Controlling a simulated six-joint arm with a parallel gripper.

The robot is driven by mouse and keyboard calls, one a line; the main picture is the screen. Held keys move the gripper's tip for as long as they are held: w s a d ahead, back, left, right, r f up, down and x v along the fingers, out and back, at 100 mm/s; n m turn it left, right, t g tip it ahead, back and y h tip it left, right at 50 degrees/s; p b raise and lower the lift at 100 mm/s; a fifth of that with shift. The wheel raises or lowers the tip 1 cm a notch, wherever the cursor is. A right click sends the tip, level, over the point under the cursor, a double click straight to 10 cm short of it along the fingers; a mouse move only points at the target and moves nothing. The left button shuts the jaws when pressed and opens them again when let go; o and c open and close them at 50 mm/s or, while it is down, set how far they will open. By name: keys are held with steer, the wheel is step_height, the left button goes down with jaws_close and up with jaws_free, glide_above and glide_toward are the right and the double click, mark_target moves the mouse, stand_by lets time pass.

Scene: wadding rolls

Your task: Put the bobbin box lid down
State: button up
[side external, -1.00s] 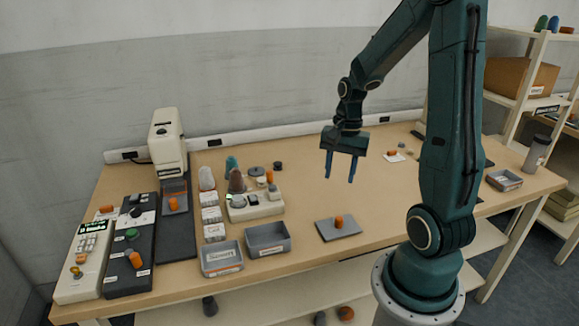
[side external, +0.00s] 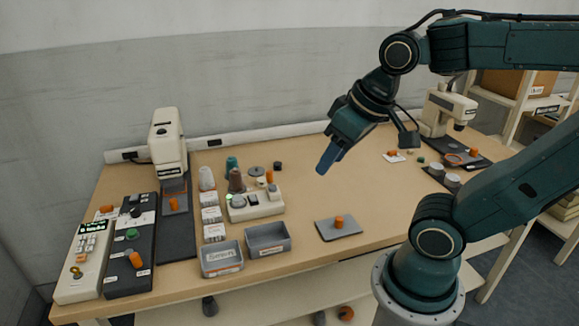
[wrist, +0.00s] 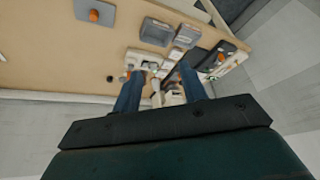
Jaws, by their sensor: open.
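The lid, a flat grey plate with an orange knob (side external: 338,228), lies flat on the bench in front of my arm. It also shows at the top of the wrist view (wrist: 82,13). An open grey box (side external: 267,251) stands to its left, beside a labelled grey tray (side external: 222,270). My gripper (side external: 328,160) is tilted in the air above the bench, clear of the lid. In the wrist view its two blue fingers (wrist: 160,85) are apart with nothing held between them.
A cream machine (side external: 166,140), control panels (side external: 82,265) and a small cream unit with knobs (side external: 255,207) fill the left side. Another cream machine (side external: 440,110) and round cups (side external: 445,175) stand at the right. The bench middle (side external: 300,195) is clear.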

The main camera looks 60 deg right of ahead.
steer(key=shift+s+a+r+n+t, duration=0.3)
steer(key=shift+s+a+r+n, duration=0.1)
steer(key=shift+s+a+n, duration=0.4)
